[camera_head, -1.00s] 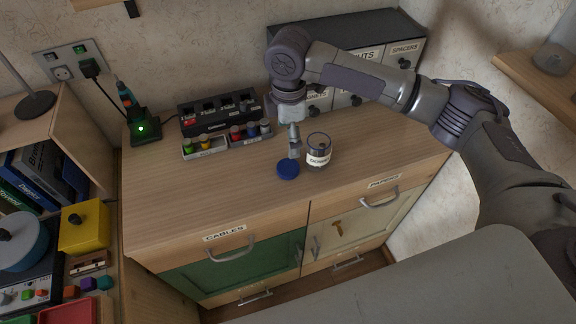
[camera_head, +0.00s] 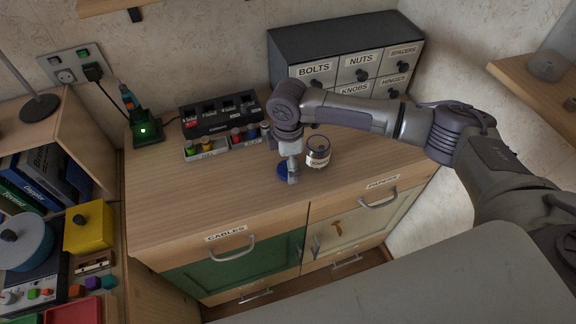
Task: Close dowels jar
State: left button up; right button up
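The dowels jar (camera_head: 318,154) is a small glass jar with a white label, open at the top, on the wooden cabinet top. Its blue lid (camera_head: 284,170) lies flat on the cabinet top to the left of the jar and nearer the front. My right gripper (camera_head: 292,178) points down at the lid and hides part of it. The fingers are too small in the view to tell whether they are open or have hold of the lid. My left gripper is not in view.
A grey drawer unit (camera_head: 345,37) with labelled drawers stands behind the jar. A black charger rack (camera_head: 219,112) and small bins of coloured batteries (camera_head: 207,150) are at the back left. The cabinet top (camera_head: 200,205) is clear at the front left.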

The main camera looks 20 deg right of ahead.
jog(key=shift+f, duration=0.7)
jog(key=c, duration=0.9)
jog(key=shift+c, duration=0.2)
jog(key=shift+r, duration=0.15)
notch_tip(320, 180, up, 10)
jog(key=b, duration=0.1)
